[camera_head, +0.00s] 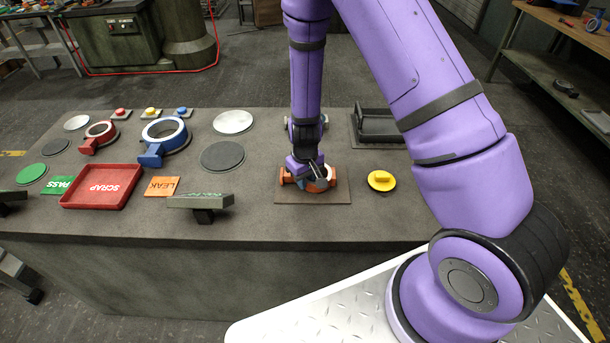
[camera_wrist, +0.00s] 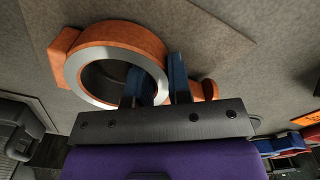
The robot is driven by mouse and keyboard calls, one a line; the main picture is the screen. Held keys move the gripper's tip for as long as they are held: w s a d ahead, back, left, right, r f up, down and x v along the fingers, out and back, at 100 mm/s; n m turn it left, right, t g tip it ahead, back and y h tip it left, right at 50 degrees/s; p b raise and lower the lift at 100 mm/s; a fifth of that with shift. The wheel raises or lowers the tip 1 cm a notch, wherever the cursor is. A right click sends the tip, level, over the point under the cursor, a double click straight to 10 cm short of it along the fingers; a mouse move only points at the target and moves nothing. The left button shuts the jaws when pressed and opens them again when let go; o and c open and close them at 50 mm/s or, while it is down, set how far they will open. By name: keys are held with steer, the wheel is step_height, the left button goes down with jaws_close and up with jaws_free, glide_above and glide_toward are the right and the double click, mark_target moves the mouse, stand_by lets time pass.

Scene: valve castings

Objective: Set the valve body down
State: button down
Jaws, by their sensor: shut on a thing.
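The valve body (camera_head: 287,178) is an orange ring-shaped casting with a bright metal rim and side stubs. In the head view it sits low at a square brown mat (camera_head: 312,198), partly hidden behind my gripper (camera_head: 316,171). In the wrist view the valve body (camera_wrist: 127,33) shows its open bore, with a stub on either side. My gripper (camera_wrist: 158,85) has one blue-tipped finger inside the bore and one outside, shut on the ring wall. The valve body appears to be at or just above the mat; I cannot tell whether it touches.
A yellow knobbed disc (camera_head: 381,181) lies right of the mat. A black tray (camera_head: 378,124) stands behind it. To the left are a dark round pad (camera_head: 222,156), a tilted sign (camera_head: 200,201), the red SCRAP tray (camera_head: 75,203), and blue (camera_head: 152,161) and red (camera_head: 88,146) castings.

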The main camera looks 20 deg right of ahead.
steer(key=shift+f, duration=0.3)
stand_by(0.7)
steer(key=c, duration=1)
jaws_free()
step_height(320, 180, up, 11)
steer(key=shift+f, duration=0.1)
